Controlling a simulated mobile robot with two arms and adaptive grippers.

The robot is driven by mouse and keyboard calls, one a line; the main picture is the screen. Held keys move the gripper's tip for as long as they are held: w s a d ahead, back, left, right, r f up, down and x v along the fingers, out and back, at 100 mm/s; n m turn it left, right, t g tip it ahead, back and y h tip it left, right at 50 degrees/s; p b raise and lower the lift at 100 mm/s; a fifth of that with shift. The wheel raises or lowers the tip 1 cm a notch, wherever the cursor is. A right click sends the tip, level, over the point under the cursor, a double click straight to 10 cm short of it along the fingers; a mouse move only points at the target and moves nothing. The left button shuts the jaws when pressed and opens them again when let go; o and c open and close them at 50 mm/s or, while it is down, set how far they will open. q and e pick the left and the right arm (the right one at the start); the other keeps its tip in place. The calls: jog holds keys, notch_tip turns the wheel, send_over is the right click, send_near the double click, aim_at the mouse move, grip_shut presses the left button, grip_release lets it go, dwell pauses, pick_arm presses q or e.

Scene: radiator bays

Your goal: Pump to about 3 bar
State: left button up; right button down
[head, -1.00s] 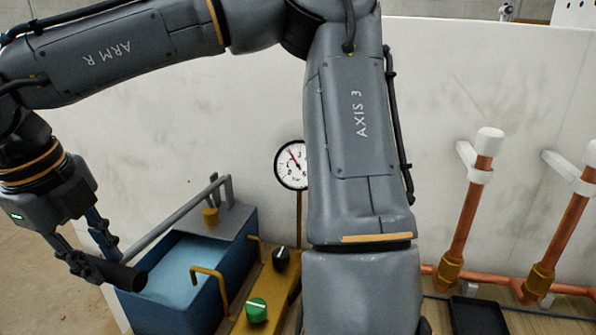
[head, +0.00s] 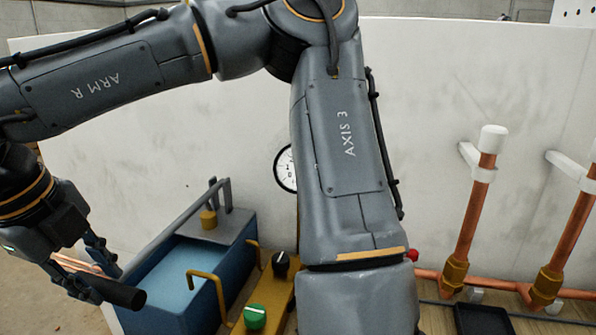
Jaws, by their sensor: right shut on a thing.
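My right gripper (head: 92,274) is at the left of the head view, shut on the black grip (head: 128,298) at the end of the pump's grey lever (head: 168,230). The lever slopes down to the left from its pivot on the blue pump tank (head: 174,312), which holds pale blue liquid. The round white pressure gauge (head: 285,166) stands behind the pump. My arm covers most of its face, and its needle is hidden. A green knob (head: 255,317) and a black knob (head: 280,262) sit on the yellow block (head: 272,287) beside the tank. My left gripper is not in view.
Copper pipes (head: 467,222) with white caps stand at the right in front of a pale wall panel (head: 430,100). A black tray (head: 480,318) lies below them. My right arm fills the middle. A yellow bent bar (head: 207,280) rises beside the tank.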

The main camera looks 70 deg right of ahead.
jog(key=c, duration=2.1)
grip_release()
jog(key=r+p, duration=0.1)
jog(key=d+r+p, duration=0.1)
jog(key=shift+d+r+y, duration=0.1)
jog(key=shift+r+y, duration=0.2)
jog(key=shift+r, duration=0.1)
jog(key=shift+d+r+p, duration=0.1)
jog(key=shift+r+p, duration=0.5)
jog(key=shift+r, duration=0.1)
grip_shut()
jog(key=shift+d+r+y, duration=0.1)
jog(key=shift+r+y, duration=0.25)
jog(key=shift+y, duration=0.05)
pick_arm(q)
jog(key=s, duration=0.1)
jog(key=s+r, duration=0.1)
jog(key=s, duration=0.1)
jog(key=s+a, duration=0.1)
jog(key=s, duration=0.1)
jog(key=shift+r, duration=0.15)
pick_arm(e)
jog(key=shift+f, duration=0.1)
